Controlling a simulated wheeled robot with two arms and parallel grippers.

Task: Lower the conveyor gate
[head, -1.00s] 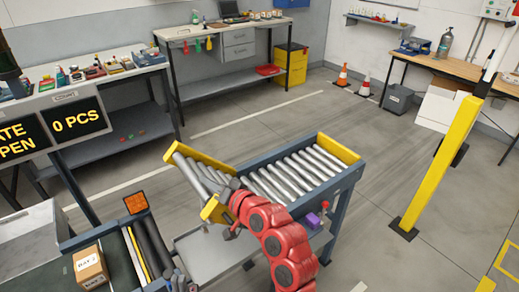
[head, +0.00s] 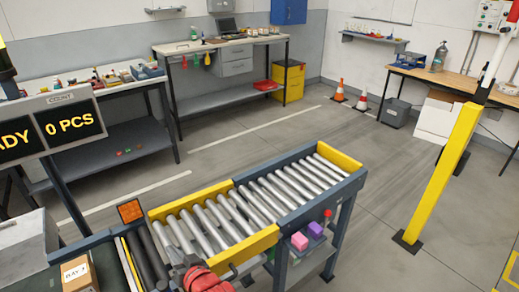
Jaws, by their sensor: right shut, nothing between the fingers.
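The conveyor gate (head: 207,222), a short roller section with yellow side rails, lies flat in the head view. It is in line with the fixed roller conveyor (head: 305,180) on its right and the dark belt conveyor (head: 45,285) on its left. My right gripper (head: 186,264) is at the bottom, by the near left end of the gate. It is shut and empty, partly hidden by my red arm. I cannot tell whether it touches the rail. My left gripper is not in view.
A box (head: 80,274) marked BAY sits on the belt. The display (head: 50,130) reads "ADY" and "0 PCS". A yellow post (head: 440,172) stands at right.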

